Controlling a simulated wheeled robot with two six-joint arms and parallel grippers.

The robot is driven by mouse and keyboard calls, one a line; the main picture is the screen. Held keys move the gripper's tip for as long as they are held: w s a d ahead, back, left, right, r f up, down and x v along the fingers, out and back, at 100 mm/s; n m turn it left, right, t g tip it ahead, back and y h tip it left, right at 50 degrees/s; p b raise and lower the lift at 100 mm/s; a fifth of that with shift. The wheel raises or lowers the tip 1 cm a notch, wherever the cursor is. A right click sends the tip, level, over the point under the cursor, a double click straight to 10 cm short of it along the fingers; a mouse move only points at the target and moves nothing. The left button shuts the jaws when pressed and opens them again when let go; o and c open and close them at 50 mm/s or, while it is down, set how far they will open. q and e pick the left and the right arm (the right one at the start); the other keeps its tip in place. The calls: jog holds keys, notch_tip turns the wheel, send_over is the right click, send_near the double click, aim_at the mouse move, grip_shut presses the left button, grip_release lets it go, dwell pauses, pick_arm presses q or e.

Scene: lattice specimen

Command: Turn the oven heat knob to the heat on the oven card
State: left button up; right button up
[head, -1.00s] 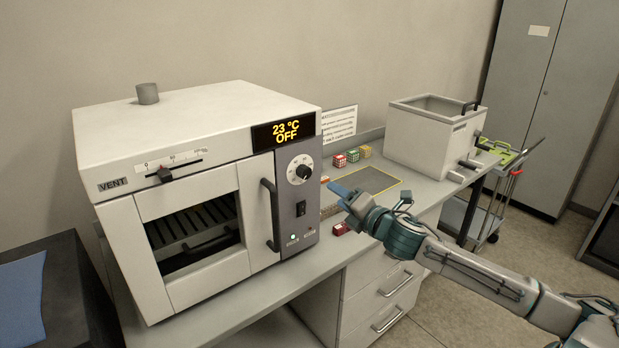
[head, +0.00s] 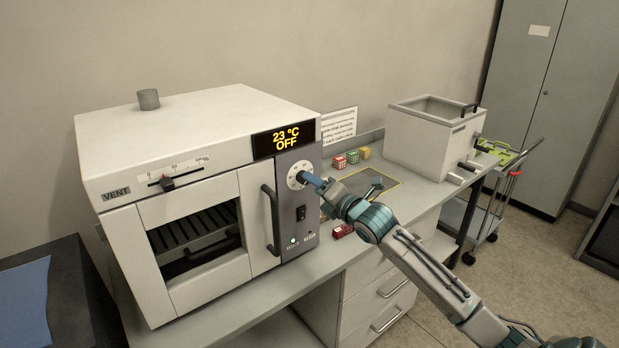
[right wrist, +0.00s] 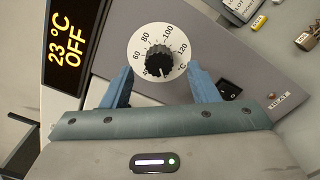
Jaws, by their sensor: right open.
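The oven (head: 190,120) stands on the bench at the left, and its display (head: 284,140) reads 23 °C OFF. Its black heat knob (right wrist: 158,62) sits on a white dial (right wrist: 140,38) marked from 40 to 120 °C in the right wrist view. A light mark shows at the knob's lower edge, near the 40 end or the gap. My right gripper (right wrist: 159,70) is open, its blue fingers on either side of the knob, with gaps visible. In the head view my right gripper (head: 308,180) hides most of the knob. My left gripper is out of view.
A white printed sheet (head: 339,124) stands behind the oven, its text too small to read. The oven's door handle (head: 270,220) and a black switch (head: 301,213) are near the knob. Small coloured blocks (head: 352,157) and a grey bath (head: 430,140) stand to the right.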

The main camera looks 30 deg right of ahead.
jog(key=shift+w+a+p, duration=0.2)
jog(key=shift+w+p, duration=0.2)
jog(key=shift+w, duration=1.3)
jog(key=shift+c, duration=0.4)
jog(key=c, duration=0.9)
